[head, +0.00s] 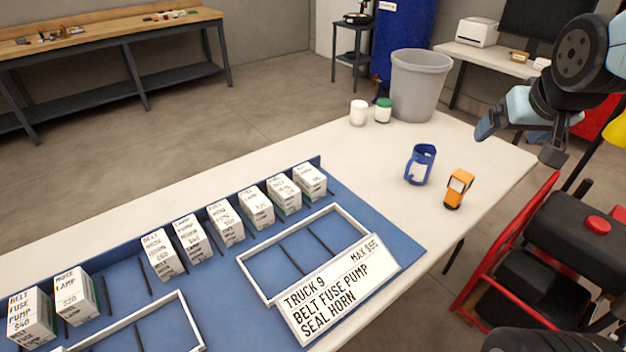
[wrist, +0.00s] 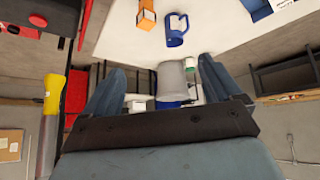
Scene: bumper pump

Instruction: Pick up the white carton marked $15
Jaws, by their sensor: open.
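Several white cartons with black lettering stand upright in a row along the back of a blue tray (head: 218,278) in the head view. Two at the left read $40 (head: 31,315) and $20 (head: 77,296); another reads $60 (head: 163,252). Prices on the cartons farther right, such as the rightmost carton (head: 309,181), are too small to read surely, so I cannot tell which is $15. My gripper (head: 520,138) is raised at the right, well away from the cartons. In the wrist view my gripper (wrist: 160,82) has its fingers apart with nothing between them.
On the white table stand a blue mug (head: 420,165), an orange object (head: 457,189), a white jar (head: 358,113), a green-lidded jar (head: 383,111) and a grey bin (head: 419,84). An order sign (head: 338,292) and empty white frame (head: 245,270) lie before the cartons. A red-framed machine (head: 500,260) stands right.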

